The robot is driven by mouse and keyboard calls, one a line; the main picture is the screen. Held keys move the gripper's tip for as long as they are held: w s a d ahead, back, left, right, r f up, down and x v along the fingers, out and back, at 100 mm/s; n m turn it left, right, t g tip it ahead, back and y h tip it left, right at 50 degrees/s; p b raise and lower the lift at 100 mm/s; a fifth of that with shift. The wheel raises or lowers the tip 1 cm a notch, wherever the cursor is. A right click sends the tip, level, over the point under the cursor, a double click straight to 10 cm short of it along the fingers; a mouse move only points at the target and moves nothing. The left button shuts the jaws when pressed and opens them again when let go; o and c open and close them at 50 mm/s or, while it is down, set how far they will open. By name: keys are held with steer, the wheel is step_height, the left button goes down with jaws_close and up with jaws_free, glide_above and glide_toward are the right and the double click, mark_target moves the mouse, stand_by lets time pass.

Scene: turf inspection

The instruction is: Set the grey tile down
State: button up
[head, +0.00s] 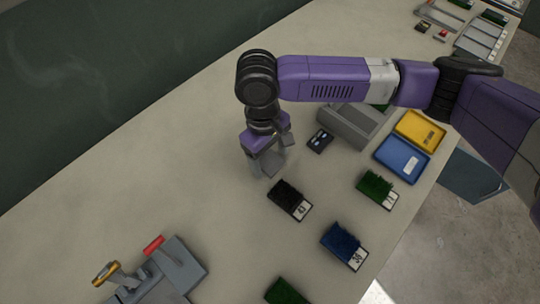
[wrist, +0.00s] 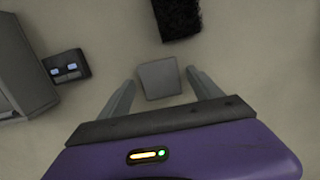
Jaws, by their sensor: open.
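The grey tile (wrist: 159,79) is a small flat square lying on the beige table, between the two fingers of my gripper in the wrist view. My gripper (wrist: 163,90) is open, with a gap showing between the tile and each finger. In the head view my gripper (head: 268,166) points down at the table, left of the black turf sample. The tile is hard to tell apart from the fingers there.
A black turf sample (head: 288,199) lies close by, with green (head: 376,189) and blue (head: 343,244) ones to the right. A small dark block (head: 320,140) and a grey box (head: 352,124) stand behind. Yellow (head: 420,131) and blue (head: 402,158) trays lie right. Table is clear at left.

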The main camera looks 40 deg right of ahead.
mark_target(265, 158)
step_height(265, 158, up, 12)
steer(key=w, duration=0.1)
steer(key=shift+w+b, duration=0.2)
steer(key=shift+b, duration=0.1)
steer(key=shift+a, duration=0.2)
